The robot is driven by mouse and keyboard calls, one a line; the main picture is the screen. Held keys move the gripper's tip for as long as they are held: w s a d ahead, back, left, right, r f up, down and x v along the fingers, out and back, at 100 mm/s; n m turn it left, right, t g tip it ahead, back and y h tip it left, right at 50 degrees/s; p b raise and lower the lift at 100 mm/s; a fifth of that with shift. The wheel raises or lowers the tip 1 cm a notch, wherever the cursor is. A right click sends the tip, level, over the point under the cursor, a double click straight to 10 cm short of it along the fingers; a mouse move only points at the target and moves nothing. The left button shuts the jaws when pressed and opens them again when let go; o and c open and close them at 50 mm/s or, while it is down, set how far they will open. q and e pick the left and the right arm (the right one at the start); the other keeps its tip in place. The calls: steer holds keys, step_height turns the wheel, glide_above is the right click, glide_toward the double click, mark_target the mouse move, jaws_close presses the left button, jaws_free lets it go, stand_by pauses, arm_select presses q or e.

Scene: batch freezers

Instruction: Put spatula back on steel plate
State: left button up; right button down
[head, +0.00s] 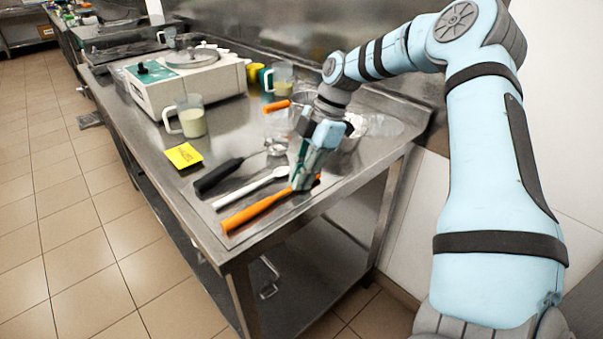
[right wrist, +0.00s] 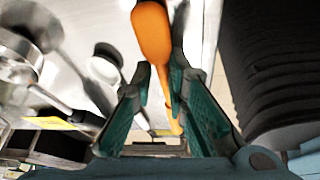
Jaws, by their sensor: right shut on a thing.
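The orange spatula (head: 256,211) lies low at the front end of the steel worktable, over or on a thin flat steel plate (head: 292,212); I cannot tell whether it touches the plate. My right gripper (head: 304,178) points down and is shut on the orange spatula near its right end. In the right wrist view the orange spatula (right wrist: 152,36) runs between the fingers of the right gripper (right wrist: 165,78). The fingers hide part of it. A white spatula (head: 250,188) and a black-handled tool (head: 217,177) lie beside it. My left gripper is out of view.
A yellow note (head: 183,155) and a cup (head: 190,119) stand left of the tools. A white machine (head: 185,80) and another cup (head: 282,80) are farther back. The table's front edge is close.

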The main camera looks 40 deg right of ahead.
steer(key=c, duration=1.5)
jaws_free()
steer(key=shift+s+f, duration=0.1)
steer(key=shift+c, duration=0.2)
steer(key=v, duration=1.2)
